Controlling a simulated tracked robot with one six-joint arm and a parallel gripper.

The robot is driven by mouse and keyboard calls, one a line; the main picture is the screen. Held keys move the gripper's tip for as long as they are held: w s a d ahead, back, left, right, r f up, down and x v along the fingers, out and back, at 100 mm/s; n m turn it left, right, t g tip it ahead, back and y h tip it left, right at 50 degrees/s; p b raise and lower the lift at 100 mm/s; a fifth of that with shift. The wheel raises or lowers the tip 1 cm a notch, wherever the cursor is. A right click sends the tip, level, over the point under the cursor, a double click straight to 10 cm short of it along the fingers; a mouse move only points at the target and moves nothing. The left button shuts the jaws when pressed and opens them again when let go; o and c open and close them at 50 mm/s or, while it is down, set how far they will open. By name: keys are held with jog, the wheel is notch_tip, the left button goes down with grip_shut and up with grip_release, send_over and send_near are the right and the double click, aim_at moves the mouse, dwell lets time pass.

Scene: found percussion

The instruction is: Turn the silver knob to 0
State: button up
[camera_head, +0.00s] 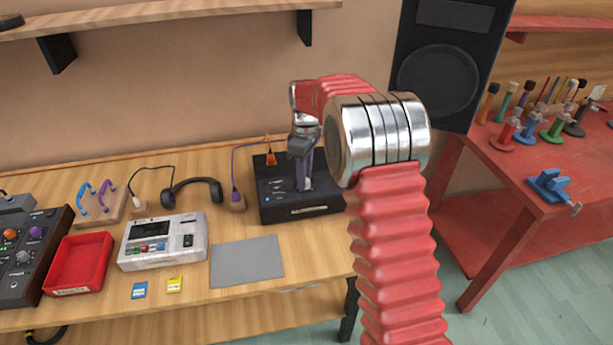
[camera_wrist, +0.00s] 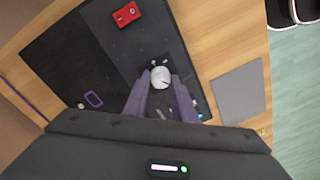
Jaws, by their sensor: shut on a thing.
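The silver knob (camera_wrist: 160,77) shows in the wrist view as a pale round cap on the top face of a black box (camera_wrist: 125,50). My gripper (camera_wrist: 160,84) has its two purple-grey fingers on either side of the knob, shut on it. A dark mark shows on the knob's lower right edge, but its setting and the 0 mark cannot be read. In the head view my gripper (camera_head: 304,184) points down onto the black box (camera_head: 335,209), which stands at the table's right end, and the fingers mostly hide the knob there.
A grey mat (camera_head: 247,262) lies in front of the box. A purple plug (camera_head: 237,200) and headphones (camera_head: 196,190) are to its left. A white device (camera_head: 163,243) and red tray (camera_head: 78,264) stand farther left. A red table (camera_head: 500,205) is at right.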

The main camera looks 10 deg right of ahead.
jog(key=shift+n, duration=1)
jog(key=o, duration=1)
jog(key=shift+o, duration=0.2)
jog(key=shift+r, duration=0.1)
notch_tip(320, 180, up, 14)
jog(key=shift+w+d+f, duration=0.15)
jog(key=shift+w+f, duration=0.1)
jog(key=shift+w, duration=0.1)
